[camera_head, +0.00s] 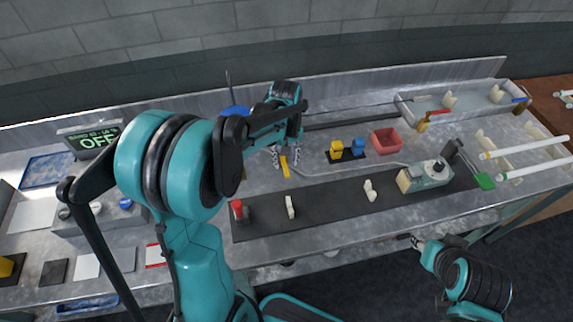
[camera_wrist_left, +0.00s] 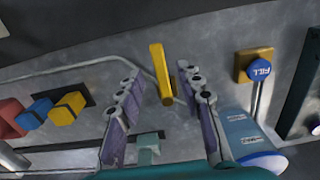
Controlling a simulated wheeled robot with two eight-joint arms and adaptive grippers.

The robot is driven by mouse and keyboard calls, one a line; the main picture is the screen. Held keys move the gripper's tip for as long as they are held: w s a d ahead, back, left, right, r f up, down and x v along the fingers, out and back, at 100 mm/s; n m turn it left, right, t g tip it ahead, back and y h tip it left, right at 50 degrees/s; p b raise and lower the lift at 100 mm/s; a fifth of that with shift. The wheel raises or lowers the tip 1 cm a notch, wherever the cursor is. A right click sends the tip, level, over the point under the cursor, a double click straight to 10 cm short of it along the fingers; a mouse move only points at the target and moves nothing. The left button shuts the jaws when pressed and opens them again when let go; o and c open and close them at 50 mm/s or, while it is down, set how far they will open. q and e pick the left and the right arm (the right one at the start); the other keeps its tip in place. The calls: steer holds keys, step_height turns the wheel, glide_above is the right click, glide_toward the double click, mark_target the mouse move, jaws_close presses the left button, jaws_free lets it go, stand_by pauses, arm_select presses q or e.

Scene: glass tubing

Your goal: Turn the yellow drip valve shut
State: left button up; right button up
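The yellow drip valve lever (camera_head: 285,167) is a slim yellow bar at the back of the bench, left of the yellow and blue blocks. In the left wrist view the lever (camera_wrist_left: 160,72) runs nearly upright in the picture between my finger pads, nearer the right-hand one. My left gripper (camera_head: 286,157) is open over it, and the wrist view (camera_wrist_left: 157,80) shows the fingers spread, with a clear gap to the left-hand finger. Contact with the right-hand finger cannot be told. My right gripper (camera_head: 412,240) is small, off the bench's front edge at the right.
A yellow block (camera_head: 336,149), a blue block (camera_head: 358,145) and a red bin (camera_head: 386,141) stand right of the lever. A blue FILL knob (camera_wrist_left: 258,68) is on its other side. A tube (camera_wrist_left: 75,68) runs by. A sign (camera_head: 92,140) reads OFF.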

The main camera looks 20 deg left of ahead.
mark_target(286, 169)
arm_select(q)
step_height(286, 169, down, 3)
steer(key=shift+f+b, duration=0.2)
steer(key=shift+b, duration=0.2)
jaws_close()
